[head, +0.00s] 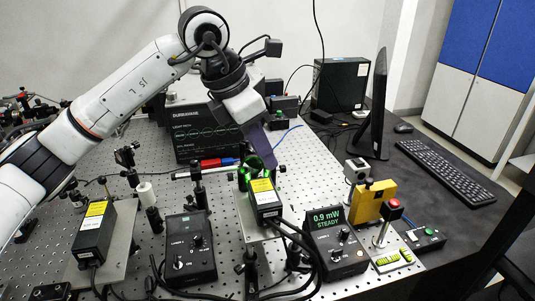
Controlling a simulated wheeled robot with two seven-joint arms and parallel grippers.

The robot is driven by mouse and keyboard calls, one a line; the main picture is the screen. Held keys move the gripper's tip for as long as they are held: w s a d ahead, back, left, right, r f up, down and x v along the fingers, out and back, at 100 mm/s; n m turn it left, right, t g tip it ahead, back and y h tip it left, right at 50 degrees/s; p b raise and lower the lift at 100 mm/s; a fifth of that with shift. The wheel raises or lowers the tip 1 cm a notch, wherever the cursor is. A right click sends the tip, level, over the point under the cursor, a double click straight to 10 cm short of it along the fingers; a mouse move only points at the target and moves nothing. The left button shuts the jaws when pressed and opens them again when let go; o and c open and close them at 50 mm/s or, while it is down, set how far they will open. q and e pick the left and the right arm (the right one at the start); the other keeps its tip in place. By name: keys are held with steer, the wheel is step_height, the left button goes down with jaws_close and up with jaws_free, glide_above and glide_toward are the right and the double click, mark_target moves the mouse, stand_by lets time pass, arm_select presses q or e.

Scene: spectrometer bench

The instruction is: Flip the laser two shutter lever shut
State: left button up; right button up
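A black laser box with a yellow label (265,201) stands on a raised plate at the middle of the bench. A second, similar laser box (93,232) stands at the left. I cannot read which one is laser two. My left gripper (266,160) reaches down from above, its purple fingers just behind the middle laser's far end. The fingers overlap in this view, so I cannot tell whether they are open or shut. I cannot make out a shutter lever; the area at the fingertips is partly hidden. My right gripper is out of view.
A control box (191,249) and a meter box reading 0.9 mW STEADY (336,242) flank the middle laser. Green-ringed optics (243,178) and posts stand close to the fingers. Cables loop in front. A yellow block (374,201), a red button (394,203) and a monitor (376,105) are at the right.

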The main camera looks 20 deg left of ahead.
arm_select(q)
steer(key=shift+x, duration=0.95)
steer(key=shift+w+f, duration=0.15)
jaws_close()
steer(key=shift+f, duration=0.1)
steer(key=b, duration=0.2)
steer(key=t+h+b, duration=0.1)
steer(key=b, duration=0.2)
steer(key=shift+s+a+f+h, duration=0.25)
steer(key=shift+a+f+h, duration=0.05)
steer(key=shift+a, duration=0.1)
steer(key=shift+s+a+r+b, duration=0.1)
steer(key=shift+r+b, duration=0.15)
steer(key=shift+b, duration=0.15)
steer(key=shift+r+t+h, duration=0.1)
steer(key=shift+t+h, duration=0.2)
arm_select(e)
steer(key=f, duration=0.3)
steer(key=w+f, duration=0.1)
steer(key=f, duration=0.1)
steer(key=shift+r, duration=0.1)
arm_select(q)
jaws_free()
